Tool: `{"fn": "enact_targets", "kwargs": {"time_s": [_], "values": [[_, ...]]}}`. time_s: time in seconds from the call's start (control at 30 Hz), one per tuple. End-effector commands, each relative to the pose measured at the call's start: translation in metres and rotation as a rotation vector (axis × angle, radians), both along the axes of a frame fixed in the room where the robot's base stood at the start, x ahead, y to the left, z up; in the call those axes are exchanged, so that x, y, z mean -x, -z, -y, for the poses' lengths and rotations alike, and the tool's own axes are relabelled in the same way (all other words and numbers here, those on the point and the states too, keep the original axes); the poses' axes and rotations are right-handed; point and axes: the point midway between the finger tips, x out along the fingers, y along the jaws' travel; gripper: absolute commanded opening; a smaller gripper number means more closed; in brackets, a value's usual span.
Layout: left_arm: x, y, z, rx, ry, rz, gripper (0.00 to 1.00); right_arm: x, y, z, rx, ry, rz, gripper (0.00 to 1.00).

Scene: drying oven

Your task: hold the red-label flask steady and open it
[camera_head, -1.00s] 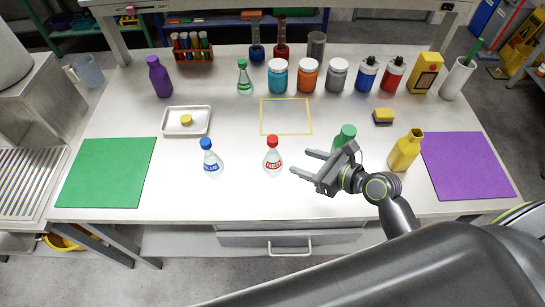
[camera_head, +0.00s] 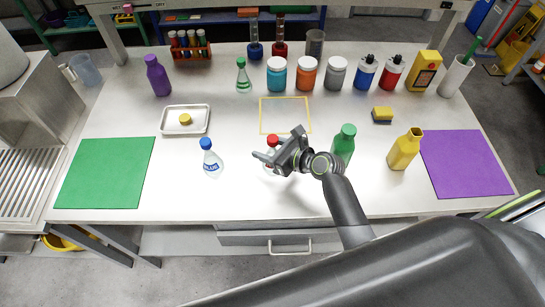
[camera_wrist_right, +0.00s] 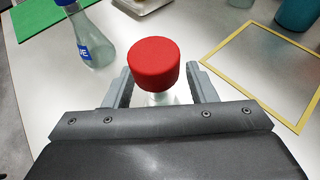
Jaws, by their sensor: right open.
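The red-label flask has a red cap (camera_head: 273,141), which is on it. It stands on the table, and my right gripper (camera_head: 278,150) hides most of its body in the head view. In the right wrist view the red cap (camera_wrist_right: 154,63) sits between the two open fingers of my right gripper (camera_wrist_right: 160,88), with clear glass below it. The fingers are on either side of the flask, and no firm grip shows. My left gripper is not in view.
A blue-capped flask (camera_head: 211,160) stands to the left. A green bottle (camera_head: 343,143) and a yellow bottle (camera_head: 404,150) stand close on the right. A yellow frame outline (camera_head: 285,98) lies behind, empty. Jars line the back. The table between the green mat (camera_head: 105,172) and blue-capped flask is clear.

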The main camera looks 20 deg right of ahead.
Motion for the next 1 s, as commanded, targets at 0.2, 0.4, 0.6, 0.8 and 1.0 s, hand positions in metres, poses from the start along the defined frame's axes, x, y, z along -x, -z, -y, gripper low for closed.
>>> {"fn": "enact_targets", "kwargs": {"time_s": [0.2,0.4,0.6,0.8,1.0], "values": [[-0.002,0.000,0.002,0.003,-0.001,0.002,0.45,-0.001,0.001,-0.001,0.000,0.000,0.000,0.51],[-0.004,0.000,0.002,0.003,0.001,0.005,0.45,-0.001,0.000,0.000,0.000,0.000,0.000,0.29],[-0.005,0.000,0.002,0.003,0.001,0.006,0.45,-0.001,0.000,0.000,0.000,0.001,0.001,0.04],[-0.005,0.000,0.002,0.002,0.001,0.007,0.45,-0.001,-0.001,0.000,0.000,0.001,0.001,0.04],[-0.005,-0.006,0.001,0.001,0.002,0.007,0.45,-0.001,-0.025,0.000,0.000,-0.001,0.006,0.04]]}}
